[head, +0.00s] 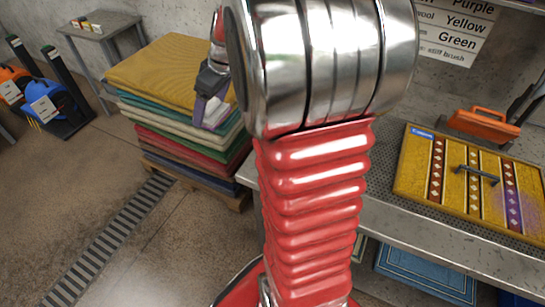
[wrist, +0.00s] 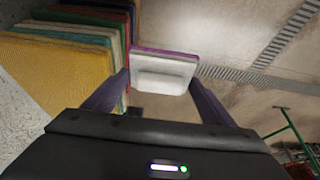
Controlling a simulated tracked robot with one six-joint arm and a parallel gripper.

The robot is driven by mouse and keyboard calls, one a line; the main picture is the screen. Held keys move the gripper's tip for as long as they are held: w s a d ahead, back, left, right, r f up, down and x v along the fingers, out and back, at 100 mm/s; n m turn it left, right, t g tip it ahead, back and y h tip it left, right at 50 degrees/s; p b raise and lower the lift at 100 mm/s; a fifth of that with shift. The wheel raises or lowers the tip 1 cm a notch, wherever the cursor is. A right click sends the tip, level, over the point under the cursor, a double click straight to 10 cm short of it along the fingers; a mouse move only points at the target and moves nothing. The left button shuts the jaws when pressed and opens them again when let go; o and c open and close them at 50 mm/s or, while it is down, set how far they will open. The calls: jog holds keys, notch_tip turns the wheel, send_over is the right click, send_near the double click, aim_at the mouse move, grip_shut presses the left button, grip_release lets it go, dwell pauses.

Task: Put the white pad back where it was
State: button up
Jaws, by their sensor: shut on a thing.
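The white pad (wrist: 165,72) has a white block-like face and a thin purple edge. It sits between the two purple fingers of my gripper (wrist: 158,88) in the wrist view, and the fingers are shut on it. In the head view my gripper (head: 207,98) and the pad (head: 215,113) show in front of the rug stack, partly hidden by my arm. The pad is held up off the floor. Whether it touches the stack is hard to tell.
A stack of folded rugs (head: 168,72) stands on a pallet. At right, a metal bench (head: 390,215) bears a patterned yellow rug (head: 408,165), a dark handled tool (head: 478,174) and an orange-handled tool (head: 485,124). A small side table (head: 112,22) and blue machine (head: 62,98) stand left. Floor near the drain grate (head: 110,243) is clear.

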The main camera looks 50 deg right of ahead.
jog(key=s+d+f, duration=0.1)
jog(key=s+d, duration=0.3)
jog(key=s, duration=0.3)
jog(key=s+d+f, duration=0.2)
jog(key=s+d, duration=0.2)
jog(key=s, duration=0.4)
jog(key=shift+d, duration=0.25)
jog(key=shift+f, duration=0.2)
jog(key=shift+f, duration=3.05)
jog(key=shift+f, duration=1.85)
jog(key=o, duration=1)
jog(key=shift+f, duration=0.1)
